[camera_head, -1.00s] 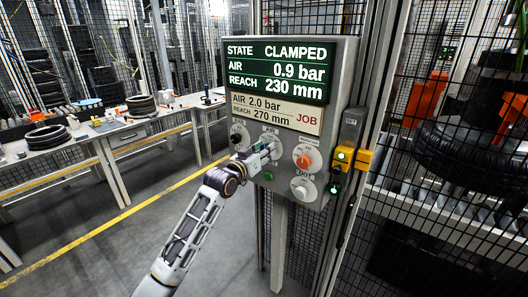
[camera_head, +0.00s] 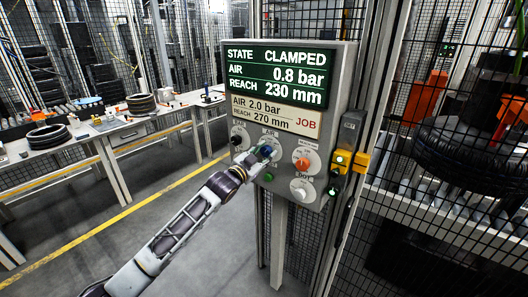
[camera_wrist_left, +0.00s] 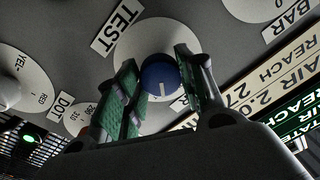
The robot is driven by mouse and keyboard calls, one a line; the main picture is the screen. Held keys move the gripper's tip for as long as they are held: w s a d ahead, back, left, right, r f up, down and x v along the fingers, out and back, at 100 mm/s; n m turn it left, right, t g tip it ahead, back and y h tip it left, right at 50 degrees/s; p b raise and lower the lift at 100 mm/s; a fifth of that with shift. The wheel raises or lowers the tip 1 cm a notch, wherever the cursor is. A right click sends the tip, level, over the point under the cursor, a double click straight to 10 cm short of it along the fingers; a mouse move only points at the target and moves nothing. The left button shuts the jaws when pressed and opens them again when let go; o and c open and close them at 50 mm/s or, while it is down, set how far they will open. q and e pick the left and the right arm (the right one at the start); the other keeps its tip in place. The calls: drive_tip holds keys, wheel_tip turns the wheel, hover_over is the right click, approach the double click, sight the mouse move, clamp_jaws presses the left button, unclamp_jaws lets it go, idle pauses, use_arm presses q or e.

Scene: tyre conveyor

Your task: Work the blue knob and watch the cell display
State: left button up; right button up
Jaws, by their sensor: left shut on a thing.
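In the head view the left gripper (camera_head: 264,153) is at the panel under the AIR label and hides most of the knob. The cell display (camera_head: 277,73) reads STATE CLAMPED, AIR 0.8 bar, REACH 230 mm. The job plate (camera_head: 272,115) below it reads AIR 2.0 bar, REACH 270 mm. My right gripper is not in view.
An orange knob (camera_head: 302,163), a black knob (camera_head: 236,139) and a white knob (camera_head: 300,193) sit close around on the same panel. A tyre (camera_head: 470,155) lies behind the mesh fence at right. Benches with tyres (camera_head: 48,137) stand at left.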

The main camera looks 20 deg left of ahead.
use_arm(q)
drive_tip(key=shift+m, duration=0.9)
drive_tip(key=o, duration=1)
drive_tip(key=shift+s, duration=0.1)
drive_tip(key=shift+v, duration=5.95)
drive_tip(key=shift+f, duration=0.1)
